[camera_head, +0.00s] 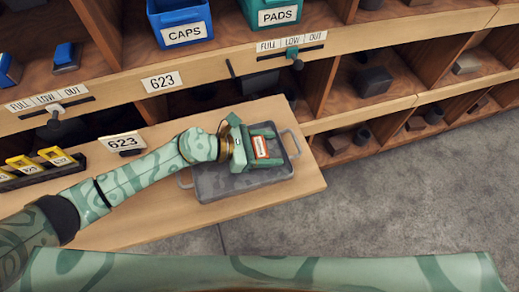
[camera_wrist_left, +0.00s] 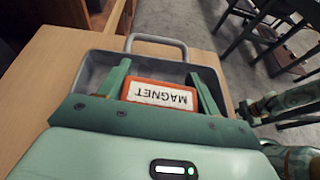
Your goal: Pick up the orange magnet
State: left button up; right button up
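The orange magnet (camera_head: 262,147) has a white label and sits over the grey tray (camera_head: 215,186) in the head view. In the left wrist view the magnet (camera_wrist_left: 160,94) shows its label upside down, reading MAGNET. My left gripper (camera_head: 267,148) reaches in from the left with one green finger on each side of the magnet. In the left wrist view its fingers (camera_wrist_left: 160,72) closely flank the magnet's two ends. I cannot tell whether they press on it, or whether the magnet rests on the tray floor. My right gripper does not show clearly.
The tray has a wire handle (camera_wrist_left: 157,40) and stands on a wooden shelf board (camera_head: 308,184). Shelves with a blue CAPS bin (camera_head: 180,22) and a green PADS bin (camera_head: 271,14) rise behind. Yellow-labelled items (camera_head: 40,160) lie at left. Grey floor (camera_head: 400,200) is clear at right.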

pick_arm(q)
jog(key=shift+c, duration=0.9)
jog(key=shift+r, duration=0.2)
